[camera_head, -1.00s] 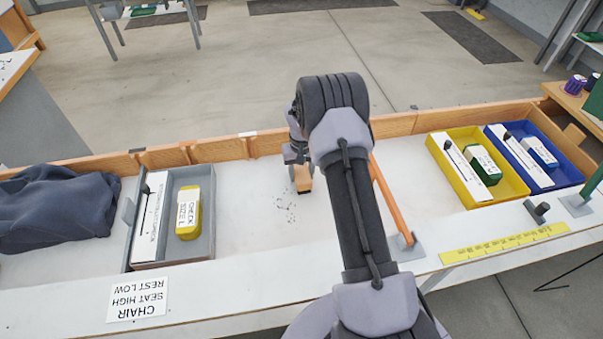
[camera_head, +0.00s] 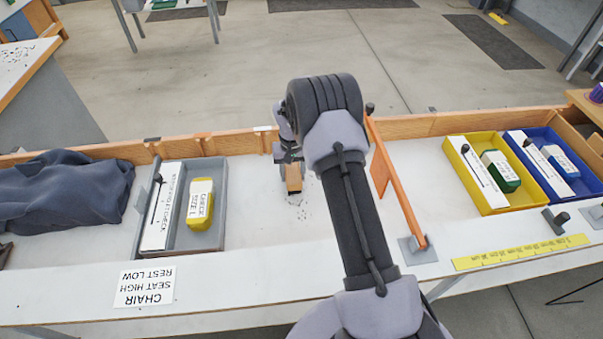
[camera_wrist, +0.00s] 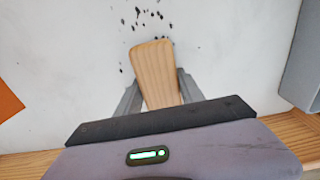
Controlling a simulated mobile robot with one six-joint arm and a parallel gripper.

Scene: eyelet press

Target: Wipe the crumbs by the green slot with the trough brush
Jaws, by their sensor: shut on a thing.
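The trough brush has a pale wooden block (camera_head: 293,176) with a dark lower end in the head view. The block also shows in the wrist view (camera_wrist: 155,68). My gripper (camera_head: 291,167) is shut on it, with a grey finger on each side. Dark crumbs (camera_head: 304,211) lie scattered on the white bench top, right beside and below the brush. In the wrist view the crumbs (camera_wrist: 144,16) lie just beyond the block's tip, a few at its corners. I cannot tell whether the bristles touch the bench. I cannot make out a green slot.
A grey tray (camera_head: 217,222) with a yellow block stands left of the brush. An orange post (camera_head: 398,195) stands right, beside my arm. Yellow (camera_head: 459,182) and blue (camera_head: 570,149) trays are farther right. A wooden rim (camera_head: 235,143) runs along the back. Dark cloth (camera_head: 65,195) lies left.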

